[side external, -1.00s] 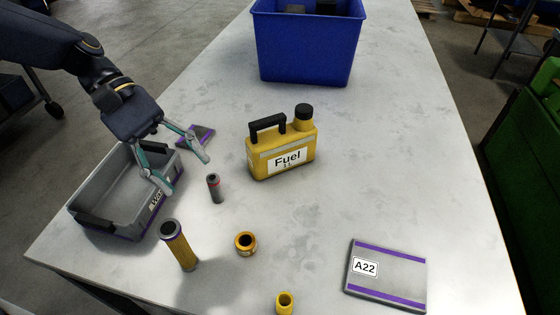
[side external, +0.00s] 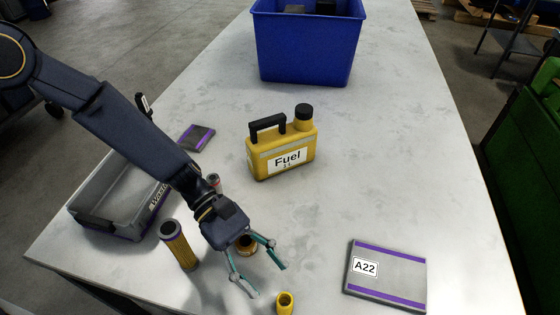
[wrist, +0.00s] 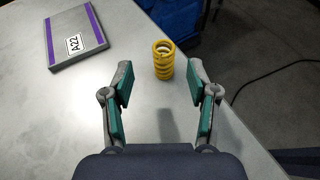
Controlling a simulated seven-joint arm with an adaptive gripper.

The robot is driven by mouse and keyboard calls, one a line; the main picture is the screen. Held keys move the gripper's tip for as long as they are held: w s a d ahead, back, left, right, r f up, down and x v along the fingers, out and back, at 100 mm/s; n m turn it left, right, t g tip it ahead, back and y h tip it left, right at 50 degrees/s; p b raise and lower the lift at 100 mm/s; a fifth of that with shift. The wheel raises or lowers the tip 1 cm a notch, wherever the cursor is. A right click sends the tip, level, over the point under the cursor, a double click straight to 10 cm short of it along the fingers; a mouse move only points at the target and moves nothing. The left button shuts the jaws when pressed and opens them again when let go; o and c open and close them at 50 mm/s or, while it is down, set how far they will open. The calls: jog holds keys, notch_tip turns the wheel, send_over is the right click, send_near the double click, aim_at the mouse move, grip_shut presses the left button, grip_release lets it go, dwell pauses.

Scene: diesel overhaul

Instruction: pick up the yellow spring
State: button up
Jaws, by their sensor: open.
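The yellow spring (wrist: 163,60) stands upright on the table in the wrist view, ahead of my gripper (wrist: 163,85) and roughly centred between its two fingers. In the side external view the yellow spring (side external: 285,303) is at the bottom edge, partly cut off. My gripper (side external: 268,280) is open and empty, just left of the spring and apart from it.
A flat box marked A22 (side external: 388,275) lies right of the spring. A gold ring-shaped part (side external: 245,246) is partly hidden by my gripper. A gold cylinder (side external: 178,246), a grey tray (side external: 105,232), a yellow fuel can (side external: 283,150) and a blue bin (side external: 308,55) stand around.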

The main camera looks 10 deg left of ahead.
aim_at(278, 295)
jog(key=shift+s+x, duration=0.2)
jog(key=shift+x, duration=2.9)
jog(key=shift+a, duration=0.2)
grip_shut()
